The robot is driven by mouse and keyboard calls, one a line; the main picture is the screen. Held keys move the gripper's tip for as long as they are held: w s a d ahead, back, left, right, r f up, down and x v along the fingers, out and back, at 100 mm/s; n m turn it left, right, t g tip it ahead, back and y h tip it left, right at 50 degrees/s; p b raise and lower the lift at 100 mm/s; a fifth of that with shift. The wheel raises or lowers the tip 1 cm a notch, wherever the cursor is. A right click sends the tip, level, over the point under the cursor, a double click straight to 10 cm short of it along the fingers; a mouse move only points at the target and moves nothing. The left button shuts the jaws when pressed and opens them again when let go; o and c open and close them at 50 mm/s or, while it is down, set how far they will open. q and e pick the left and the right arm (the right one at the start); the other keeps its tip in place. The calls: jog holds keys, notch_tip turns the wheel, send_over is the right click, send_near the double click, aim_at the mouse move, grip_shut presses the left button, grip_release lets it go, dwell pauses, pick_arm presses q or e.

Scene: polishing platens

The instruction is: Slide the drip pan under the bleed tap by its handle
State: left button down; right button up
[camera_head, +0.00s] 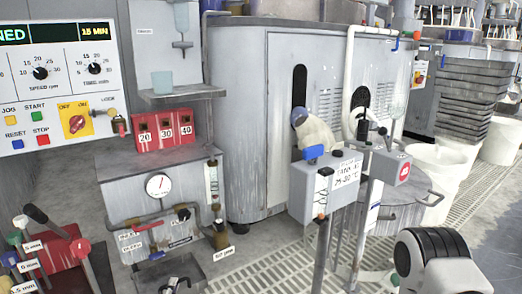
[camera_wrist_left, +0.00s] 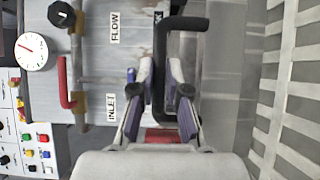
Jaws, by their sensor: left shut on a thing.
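The grey drip pan (camera_head: 203,274) is at the bottom of the head view, cut off by the frame edge, with its black handle (camera_head: 172,284) at the front. In the left wrist view the handle is a dark U-shaped bar (camera_wrist_left: 182,24). My left gripper (camera_wrist_left: 162,82) has its two fingers on either side of the handle's bar and is shut on it.
The cabinet (camera_head: 120,190) carries a gauge (camera_head: 158,186) and a red inlet lever (camera_head: 149,228). A red block with levers (camera_head: 60,250) stands at the left. Floor grating (camera_head: 265,262) lies right of the pan.

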pick_arm(q)
jog(key=shift+w+a, duration=0.65)
jog(key=shift+w, duration=0.15)
jog(key=c, duration=1.1)
grip_release()
jog(key=shift+f, duration=0.1)
